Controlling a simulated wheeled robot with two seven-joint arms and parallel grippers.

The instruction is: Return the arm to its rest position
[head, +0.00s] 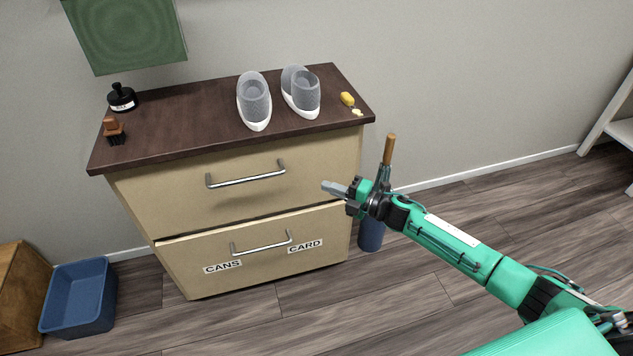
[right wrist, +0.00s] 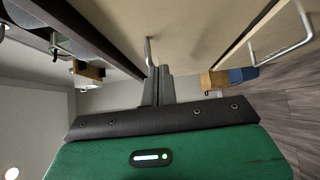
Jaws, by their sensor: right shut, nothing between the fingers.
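My right arm is green and reaches in from the lower right in the head view. Its right gripper (head: 328,187) is shut and empty, in front of the right part of the cabinet (head: 290,205). In the right wrist view the closed fingers (right wrist: 160,85) point toward the cabinet front, near a metal handle (right wrist: 149,52). From the head view, the fingers appear apart from the upper drawer handle (head: 246,178). My left gripper is not in view.
The lower drawer (head: 262,262), labelled CANS and CARD, stands slightly out. Grey shoes (head: 254,100), a yellow item (head: 347,99), a brush (head: 114,131) and a black bottle (head: 122,97) stand on top. A blue bin (head: 80,300) is at left.

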